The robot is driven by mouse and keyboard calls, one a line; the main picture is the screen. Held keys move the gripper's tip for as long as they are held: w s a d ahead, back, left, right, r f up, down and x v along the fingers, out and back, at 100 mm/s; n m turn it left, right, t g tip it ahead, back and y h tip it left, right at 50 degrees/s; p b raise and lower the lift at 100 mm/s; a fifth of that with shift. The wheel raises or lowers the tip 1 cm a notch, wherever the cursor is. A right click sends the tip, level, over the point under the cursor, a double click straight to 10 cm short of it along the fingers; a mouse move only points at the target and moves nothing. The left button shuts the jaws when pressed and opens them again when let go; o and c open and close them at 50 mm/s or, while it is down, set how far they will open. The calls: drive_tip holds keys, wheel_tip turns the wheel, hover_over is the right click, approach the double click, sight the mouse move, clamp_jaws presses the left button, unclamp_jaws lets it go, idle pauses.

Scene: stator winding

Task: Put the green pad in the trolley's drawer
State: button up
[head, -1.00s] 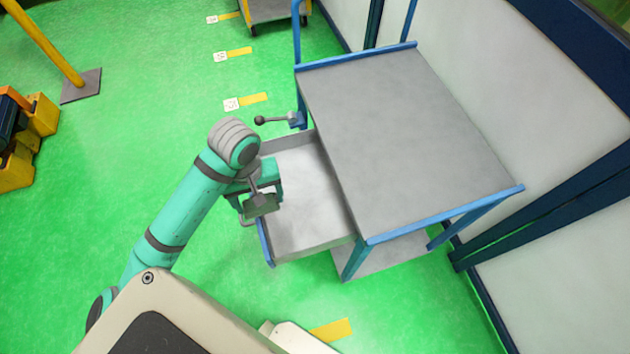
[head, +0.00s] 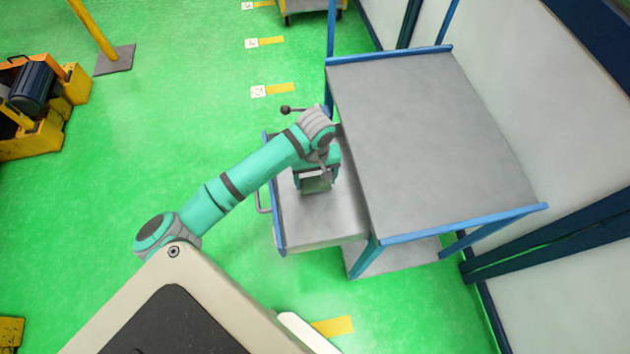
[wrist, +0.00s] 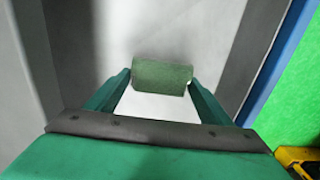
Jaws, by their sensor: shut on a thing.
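The green pad (wrist: 162,76) is a small dark green block, held between the two fingertips of my gripper (wrist: 160,80) in the wrist view. The trolley (head: 430,140) has a grey top with blue edges. Its drawer (head: 325,225) is pulled out to the left, with a pale grey floor that looks bare where it shows. In the head view my gripper (head: 314,182) is over the drawer, inside its outline. In the wrist view the drawer floor (wrist: 110,40) lies beneath the pad; I cannot tell whether the pad touches it. My arm hides the drawer's far part.
The trolley's top edge stands just right of my gripper. The drawer's blue front (head: 275,215) with its handle (head: 262,200) is on the left. A black-knobbed lever (head: 287,110) is behind the drawer. Green floor (head: 150,130) is open to the left.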

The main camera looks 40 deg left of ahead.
sight(315, 181)
drive_tip(key=shift+f, duration=0.95)
drive_tip(key=o, duration=1.1)
drive_tip(key=shift+f, duration=0.1)
wheel_tip(315, 181, up, 12)
drive_tip(key=shift+s, duration=0.1)
